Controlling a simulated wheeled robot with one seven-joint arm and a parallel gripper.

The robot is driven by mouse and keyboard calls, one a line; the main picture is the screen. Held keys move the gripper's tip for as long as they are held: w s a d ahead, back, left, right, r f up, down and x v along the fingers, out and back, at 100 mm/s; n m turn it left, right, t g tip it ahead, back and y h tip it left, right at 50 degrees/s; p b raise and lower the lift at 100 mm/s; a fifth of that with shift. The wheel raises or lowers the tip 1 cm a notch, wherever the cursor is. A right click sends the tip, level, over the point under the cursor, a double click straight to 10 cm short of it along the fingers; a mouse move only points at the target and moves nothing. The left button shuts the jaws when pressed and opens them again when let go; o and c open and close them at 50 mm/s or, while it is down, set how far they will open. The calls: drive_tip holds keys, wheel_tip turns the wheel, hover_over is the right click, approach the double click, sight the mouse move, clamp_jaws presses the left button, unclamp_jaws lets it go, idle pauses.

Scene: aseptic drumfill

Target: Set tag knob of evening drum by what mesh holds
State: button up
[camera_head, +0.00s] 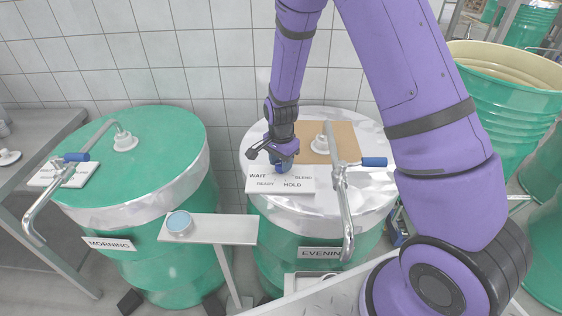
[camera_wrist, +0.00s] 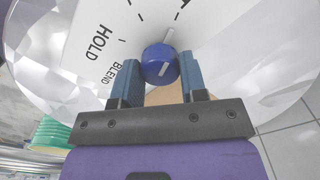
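The evening drum (camera_head: 300,232) is green with a shiny pale lid and an EVENING label. A white tag plate (camera_head: 258,187) on its lid reads WAIT, BLEND, READY and HOLD. The blue tag knob (camera_wrist: 160,66) has a white pointer line, directed up-right in the wrist view. My gripper (camera_head: 281,163) reaches down at the knob, with one finger on each side. In the head view, my gripper hides part of the knob and plate. The mesh cannot be clearly made out.
A small round dish with a pale blue face (camera_head: 180,222) sits on a stand (camera_head: 222,230). The green morning drum (camera_head: 160,240) has its own tag plate at left. A bent metal handle with a blue grip (camera_head: 374,162) crosses the evening lid. An open green drum (camera_head: 500,105) stands right.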

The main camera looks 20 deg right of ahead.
drive_tip(key=shift+n, duration=0.4)
drive_tip(key=n, duration=0.3)
drive_tip(key=shift+n, duration=0.4)
drive_tip(key=n, duration=0.9)
drive_tip(key=shift+n, duration=2)
drive_tip(key=o, duration=0.9)
